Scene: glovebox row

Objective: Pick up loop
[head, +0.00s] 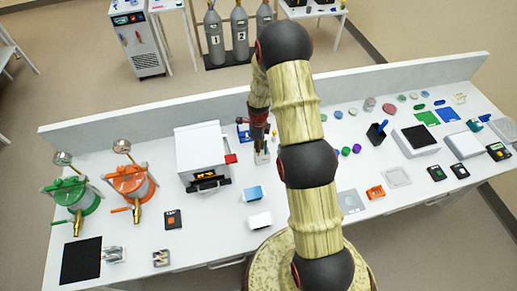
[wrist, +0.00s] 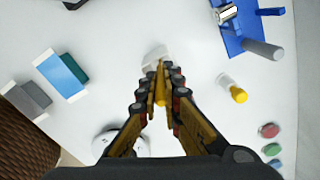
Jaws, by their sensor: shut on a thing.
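My gripper (wrist: 161,78) points down at the white bench in the wrist view. Its fingers are closed around a thin yellow-orange stick, which I take to be the loop (wrist: 160,90). The fingers cover part of it, and its far end is hard to make out. A pale, see-through holder (wrist: 152,58) lies just beyond the fingertips; I cannot tell whether the loop still touches it. In the head view my gripper (head: 260,140) is low over the bench, right of the white box oven, and the loop is too small to tell there.
A blue stand (wrist: 240,35) and a yellow-capped vial (wrist: 235,92) lie right of my gripper. Blue-and-white boxes (wrist: 62,75) are at left. In the head view the white oven (head: 201,150) stands close at left. A low wall (head: 400,75) runs along the bench's back.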

